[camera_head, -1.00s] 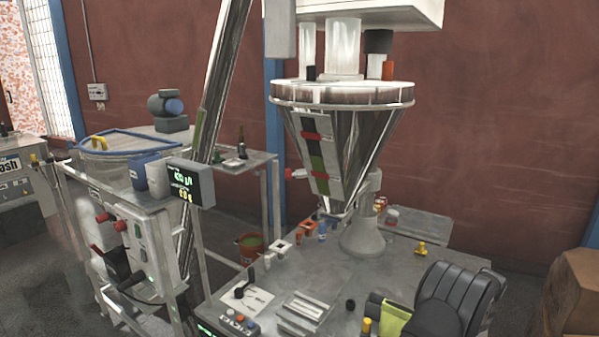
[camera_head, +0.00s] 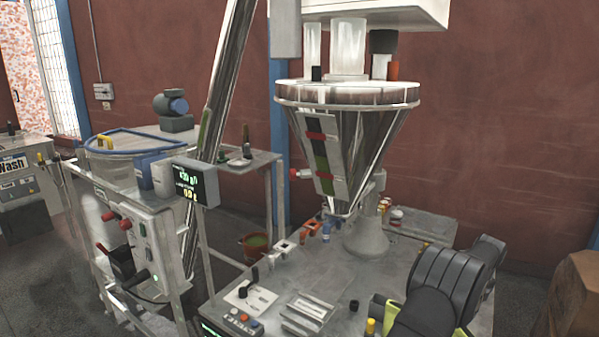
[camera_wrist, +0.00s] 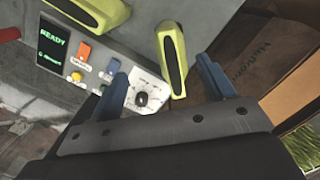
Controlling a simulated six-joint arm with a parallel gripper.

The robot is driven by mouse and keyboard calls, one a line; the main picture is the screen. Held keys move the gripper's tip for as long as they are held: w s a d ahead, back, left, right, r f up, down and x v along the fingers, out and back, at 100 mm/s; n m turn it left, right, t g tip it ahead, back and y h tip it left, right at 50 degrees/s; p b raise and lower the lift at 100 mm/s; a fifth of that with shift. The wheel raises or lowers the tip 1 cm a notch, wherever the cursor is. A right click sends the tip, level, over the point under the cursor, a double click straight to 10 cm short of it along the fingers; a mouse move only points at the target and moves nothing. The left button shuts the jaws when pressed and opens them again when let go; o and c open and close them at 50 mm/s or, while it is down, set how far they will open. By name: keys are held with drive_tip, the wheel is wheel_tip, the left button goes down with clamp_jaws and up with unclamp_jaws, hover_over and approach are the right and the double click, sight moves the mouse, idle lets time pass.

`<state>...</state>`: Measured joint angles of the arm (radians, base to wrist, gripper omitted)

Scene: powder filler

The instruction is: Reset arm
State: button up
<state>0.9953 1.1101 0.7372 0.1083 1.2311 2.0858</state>
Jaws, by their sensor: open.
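My gripper (camera_wrist: 162,65) shows in the wrist view with its two blue fingers spread apart and nothing held. A yellow-green bar with a dark slot (camera_wrist: 175,65) appears between and beyond the fingers; I cannot tell its distance. Below them lies a control panel with a READY display (camera_wrist: 53,43), an orange switch (camera_wrist: 84,52) and a dark knob (camera_wrist: 141,99). In the head view my dark arm reaches in at the lower right, above the table's right side. The fingers are not clearly visible there.
The filler's steel hopper (camera_head: 365,150) stands over the metal table (camera_head: 345,268), left of my arm. A control box (camera_head: 232,323) sits at the table's front left. A cardboard box (camera_head: 575,295) stands at the far right. A second yellow-green bar (camera_wrist: 95,12) shows in the wrist view.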

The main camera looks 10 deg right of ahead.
drive_tip(key=w+a+r+n, duration=0.2)
drive_tip(key=w+a+r, duration=0.6)
drive_tip(key=w+r, duration=0.25)
drive_tip(key=w+a+n, duration=0.4)
drive_tip(key=a, duration=0.4)
drive_tip(key=w+a+f+n, duration=0.1)
drive_tip(key=a+f+n, duration=0.25)
drive_tip(key=a, duration=0.25)
drive_tip(key=w+a+f+n+g+y, duration=0.1)
drive_tip(key=a+f+n, duration=0.1)
drive_tip(key=a+n, duration=0.35)
drive_tip(key=w+a+f+n, duration=0.1)
drive_tip(key=a+f+n, duration=0.15)
drive_tip(key=a, duration=0.55)
drive_tip(key=s+a+f+n, duration=0.1)
drive_tip(key=a+f+n, duration=0.1)
drive_tip(key=a, duration=0.3)
drive_tip(key=s+a+f+n+g, duration=0.1)
drive_tip(key=s+a+f+n, duration=0.1)
drive_tip(key=a+n, duration=0.3)
drive_tip(key=s+a+f+n, duration=0.2)
drive_tip(key=a+f+n, duration=0.1)
drive_tip(key=a, duration=0.4)
drive_tip(key=shift+f+n+g, duration=0.3)
drive_tip(key=shift+f+n, duration=0.05)
drive_tip(key=shift+f, duration=0.15)
